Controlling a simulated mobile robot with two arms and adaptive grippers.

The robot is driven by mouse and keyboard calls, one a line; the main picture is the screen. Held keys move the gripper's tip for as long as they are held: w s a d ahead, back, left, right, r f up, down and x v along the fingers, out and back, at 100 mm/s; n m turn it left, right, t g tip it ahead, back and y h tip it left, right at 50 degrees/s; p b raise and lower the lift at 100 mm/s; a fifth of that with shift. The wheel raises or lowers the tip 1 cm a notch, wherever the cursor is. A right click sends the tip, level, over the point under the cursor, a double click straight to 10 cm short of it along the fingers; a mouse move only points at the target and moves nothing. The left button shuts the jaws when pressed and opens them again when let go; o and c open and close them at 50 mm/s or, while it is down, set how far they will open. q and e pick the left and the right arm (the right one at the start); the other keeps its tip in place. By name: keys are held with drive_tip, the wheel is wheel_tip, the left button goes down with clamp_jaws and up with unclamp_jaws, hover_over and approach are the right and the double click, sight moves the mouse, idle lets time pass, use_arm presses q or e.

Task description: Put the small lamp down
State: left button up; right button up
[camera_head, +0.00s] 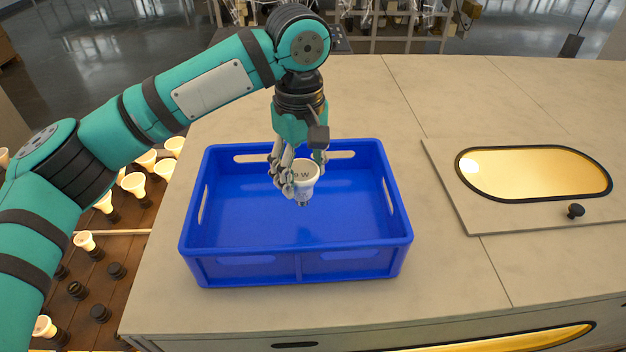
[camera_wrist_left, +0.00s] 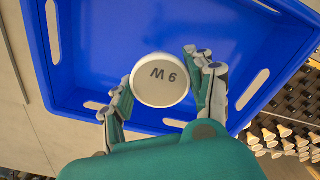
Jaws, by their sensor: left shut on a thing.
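The small lamp (camera_head: 304,174) has a white round face marked "9 W". It hangs in my left gripper (camera_head: 297,172), over the inside of the blue crate (camera_head: 300,265). The lamp's narrow base points down; I cannot tell whether it touches the crate floor. In the left wrist view the lamp (camera_wrist_left: 160,80) sits between the two fingers of the left gripper (camera_wrist_left: 162,88), face to the camera, with the crate floor (camera_wrist_left: 110,40) behind it. No other lamp shows in the crate. My right gripper is in neither view.
A rack (camera_head: 110,290) of lamps and dark sockets stands left of the table. A raised panel with an amber oval window (camera_head: 535,172) and a black knob (camera_head: 575,211) lies to the right. The tabletop (camera_head: 390,110) around the crate is clear.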

use_arm(q)
drive_tip(key=shift+w+d, duration=0.45)
drive_tip(key=shift+d, duration=0.3)
drive_tip(key=shift+w+d+f, duration=0.1)
drive_tip(key=shift+w+f, duration=0.05)
drive_tip(key=shift+f, duration=0.25)
wheel_tip(320, 180, down, 3)
drive_tip(key=shift+r+b, duration=0.1)
drive_tip(key=shift+b, duration=1.1)
drive_tip(key=shift+f+b, duration=0.2)
drive_tip(key=shift+b, duration=0.1)
drive_tip(key=shift+r, duration=0.15)
drive_tip(key=o, duration=1.2)
drive_tip(key=shift+c, duration=0.2)
